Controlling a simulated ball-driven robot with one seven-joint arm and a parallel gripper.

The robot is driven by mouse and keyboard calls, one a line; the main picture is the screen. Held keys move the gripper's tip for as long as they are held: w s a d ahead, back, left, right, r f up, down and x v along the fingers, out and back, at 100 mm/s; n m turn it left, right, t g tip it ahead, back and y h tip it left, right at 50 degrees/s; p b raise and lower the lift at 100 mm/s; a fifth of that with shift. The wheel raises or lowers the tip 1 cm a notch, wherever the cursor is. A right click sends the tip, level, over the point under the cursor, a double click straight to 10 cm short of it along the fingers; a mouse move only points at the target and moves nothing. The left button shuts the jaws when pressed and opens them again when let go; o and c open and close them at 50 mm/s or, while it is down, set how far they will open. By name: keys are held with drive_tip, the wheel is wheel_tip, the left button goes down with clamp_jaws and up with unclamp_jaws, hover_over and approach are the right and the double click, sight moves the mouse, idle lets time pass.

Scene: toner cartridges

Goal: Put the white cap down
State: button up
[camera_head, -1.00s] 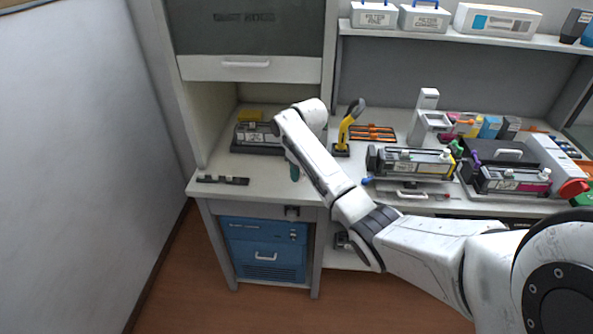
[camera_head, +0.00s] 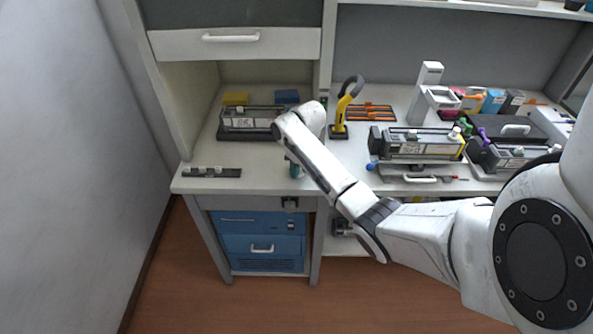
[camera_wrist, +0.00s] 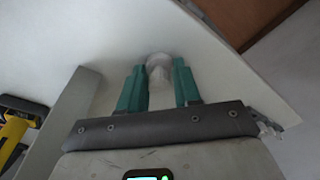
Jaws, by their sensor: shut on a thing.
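The white cap (camera_wrist: 158,66) is a small pale cylinder between the two green fingers of my gripper (camera_wrist: 159,84) in the wrist view. The fingers are shut on it, one on each side. A pale bench surface (camera_wrist: 215,75) lies beyond the cap; I cannot tell whether the cap touches it. In the head view my gripper (camera_head: 294,171) shows only as a bit of green below my wrist, over the left bench top (camera_head: 262,180) near its front edge. The cap is hidden there.
A black rack (camera_head: 212,173) with small pale pieces lies at the bench's front left. A toner cartridge (camera_head: 250,122) stands behind my gripper, and a yellow-black tool (camera_head: 342,108) stands to the right. More cartridges (camera_head: 420,142) fill the right bench. Bare bench lies between rack and gripper.

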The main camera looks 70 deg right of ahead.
drive_tip(key=o, duration=1)
drive_tip(key=shift+r, duration=0.1)
